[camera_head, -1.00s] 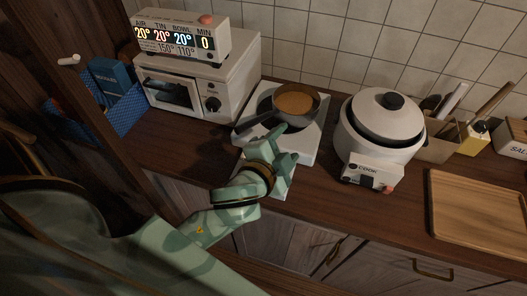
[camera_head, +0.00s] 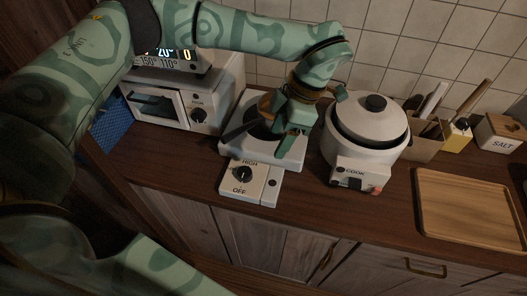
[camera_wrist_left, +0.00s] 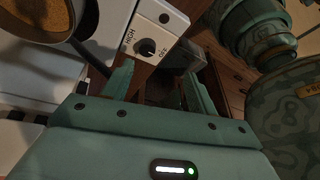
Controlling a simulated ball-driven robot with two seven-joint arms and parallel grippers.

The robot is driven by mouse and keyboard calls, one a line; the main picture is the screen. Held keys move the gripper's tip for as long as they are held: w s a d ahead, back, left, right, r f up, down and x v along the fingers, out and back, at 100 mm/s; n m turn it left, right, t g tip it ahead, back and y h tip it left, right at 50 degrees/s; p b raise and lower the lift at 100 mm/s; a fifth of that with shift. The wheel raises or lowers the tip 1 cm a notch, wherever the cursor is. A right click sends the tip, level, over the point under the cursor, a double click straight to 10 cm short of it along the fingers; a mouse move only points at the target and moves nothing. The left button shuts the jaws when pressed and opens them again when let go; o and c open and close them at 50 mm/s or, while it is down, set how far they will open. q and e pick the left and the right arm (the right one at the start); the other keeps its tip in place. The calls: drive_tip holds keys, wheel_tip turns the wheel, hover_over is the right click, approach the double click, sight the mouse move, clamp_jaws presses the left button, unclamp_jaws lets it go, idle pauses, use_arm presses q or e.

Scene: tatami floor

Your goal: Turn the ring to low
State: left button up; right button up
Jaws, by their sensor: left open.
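The ring's black knob (camera_head: 243,174) sits on a white control panel (camera_head: 264,190) at the front of the hot plate (camera_head: 291,160), between the printed words HIGH and OFF. I cannot tell which way its pointer faces. My left gripper (camera_head: 292,140) is open and empty above the plate, behind and right of the knob, apart from it. In the left wrist view the knob (camera_wrist_left: 147,47) shows just beyond the open fingers (camera_wrist_left: 160,88). The pan (camera_head: 240,130) stands on the plate, partly hidden by my gripper. My right gripper is not in view.
A white cooker (camera_head: 365,135) stands close on the right, and a toaster oven (camera_head: 190,105) on the left. A wooden tray (camera_head: 465,205) lies at the far right. The counter (camera_head: 320,205) in front of the cooker is clear.

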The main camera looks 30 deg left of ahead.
use_arm(q)
drive_tip(key=a+r, duration=0.1)
drive_tip(key=a, duration=0.1)
drive_tip(key=y+b, duration=0.1)
drive_tip(key=b, duration=0.3)
approach(244, 172)
drive_tip(key=shift+n, duration=0.4)
drive_tip(key=x, duration=0.8)
drive_tip(key=shift+f, duration=0.3)
drive_tip(key=shift+r, duration=0.1)
drive_tip(key=c, duration=1)
